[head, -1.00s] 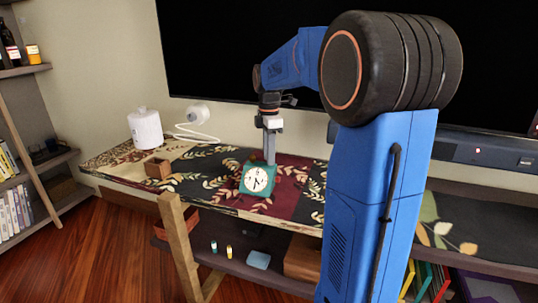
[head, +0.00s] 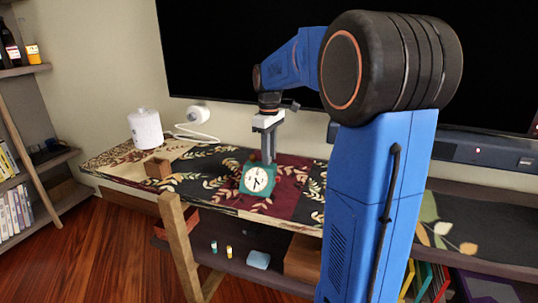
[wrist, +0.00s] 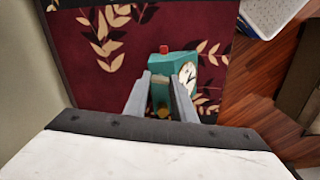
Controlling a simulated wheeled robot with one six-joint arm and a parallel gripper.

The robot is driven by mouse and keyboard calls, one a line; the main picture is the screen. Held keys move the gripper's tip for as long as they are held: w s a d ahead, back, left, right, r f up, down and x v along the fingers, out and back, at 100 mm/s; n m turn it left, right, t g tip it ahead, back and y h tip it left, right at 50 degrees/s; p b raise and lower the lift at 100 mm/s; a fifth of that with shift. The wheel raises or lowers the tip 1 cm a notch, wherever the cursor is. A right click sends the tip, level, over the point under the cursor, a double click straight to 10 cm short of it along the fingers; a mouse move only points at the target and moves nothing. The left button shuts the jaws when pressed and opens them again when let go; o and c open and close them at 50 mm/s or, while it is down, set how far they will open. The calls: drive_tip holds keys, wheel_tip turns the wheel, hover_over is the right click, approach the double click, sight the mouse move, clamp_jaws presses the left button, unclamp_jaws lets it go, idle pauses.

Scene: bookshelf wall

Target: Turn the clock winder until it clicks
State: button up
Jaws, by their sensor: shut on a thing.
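The clock (head: 258,178) is a small teal box with a white dial, standing on the patterned cloth. In the wrist view, the clock (wrist: 178,66) shows a red button on top and its dial at the right. The winder (wrist: 163,112) is a small yellow knob at the clock's back, low between the fingers and partly hidden. My gripper (wrist: 160,85) points down behind the clock and is shut on the winder. In the head view, the clock hides the tips of my gripper (head: 268,158).
A small wooden box (head: 157,168) and a white lidded jar (head: 145,128) stand to the left on the table. A white lamp-like object (head: 197,114) with a cord is behind. A large black screen (head: 240,60) rises close behind my arm. Cloth around the clock is clear.

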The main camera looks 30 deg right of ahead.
drive_tip(key=m, duration=1.1)
drive_tip(key=shift+m, duration=1.7)
drive_tip(key=o, duration=1.1)
drive_tip(key=shift+c, duration=0.2)
wheel_tip(320, 180, up, 18)
drive_tip(key=shift+f, duration=0.25)
